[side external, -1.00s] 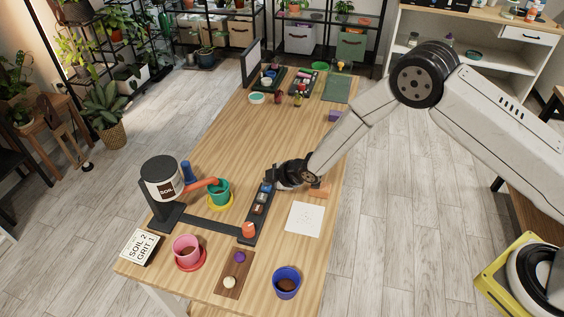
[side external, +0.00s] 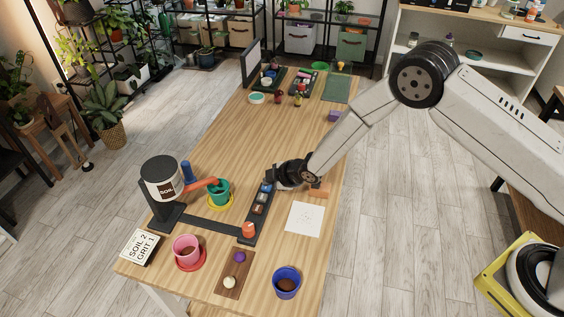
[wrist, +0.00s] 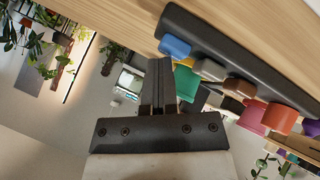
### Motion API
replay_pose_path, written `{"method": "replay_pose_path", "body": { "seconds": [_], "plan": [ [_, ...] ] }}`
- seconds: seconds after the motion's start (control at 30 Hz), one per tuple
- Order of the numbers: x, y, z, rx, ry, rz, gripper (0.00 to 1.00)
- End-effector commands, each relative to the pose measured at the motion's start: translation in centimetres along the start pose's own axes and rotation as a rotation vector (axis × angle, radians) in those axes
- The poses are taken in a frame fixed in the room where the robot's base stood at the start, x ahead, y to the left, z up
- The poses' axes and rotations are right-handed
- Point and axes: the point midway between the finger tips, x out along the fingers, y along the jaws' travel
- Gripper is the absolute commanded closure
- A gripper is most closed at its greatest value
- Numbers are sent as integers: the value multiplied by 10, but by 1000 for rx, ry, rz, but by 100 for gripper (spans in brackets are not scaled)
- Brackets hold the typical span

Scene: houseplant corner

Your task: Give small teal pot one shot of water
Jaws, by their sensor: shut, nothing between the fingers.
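The small teal pot (side external: 219,188) stands upright on a yellow saucer (side external: 208,205), beneath an orange spout from the soil dispenser (side external: 162,180). A dark control strip (side external: 250,225) lies to its right, with blue, grey, brown and orange-red pieces along it. My gripper (side external: 270,177) is at the far end of this strip, by the blue piece (side external: 266,187). In the wrist view, my gripper (wrist: 158,62) is shut and empty, with its tips near the blue piece (wrist: 174,46); whether they touch is unclear. A teal shape behind it (wrist: 187,83) is likely the pot.
A pink pot (side external: 185,246) on a red saucer and a blue pot (side external: 287,281) with dark contents stand at the near end. A blue bottle-like piece (side external: 187,172) is beside the dispenser. A white sheet (side external: 305,219) lies right of the strip. The table's middle is clear.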

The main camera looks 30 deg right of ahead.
Motion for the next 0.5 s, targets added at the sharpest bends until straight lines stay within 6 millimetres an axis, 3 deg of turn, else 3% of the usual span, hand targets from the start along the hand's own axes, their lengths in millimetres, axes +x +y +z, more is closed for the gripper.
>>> {"method": "replay_pose_path", "body": {
  "seconds": [0.5],
  "plan": [
    [-10, 7, -7, 0, -1, -1, 100]
  ]
}}
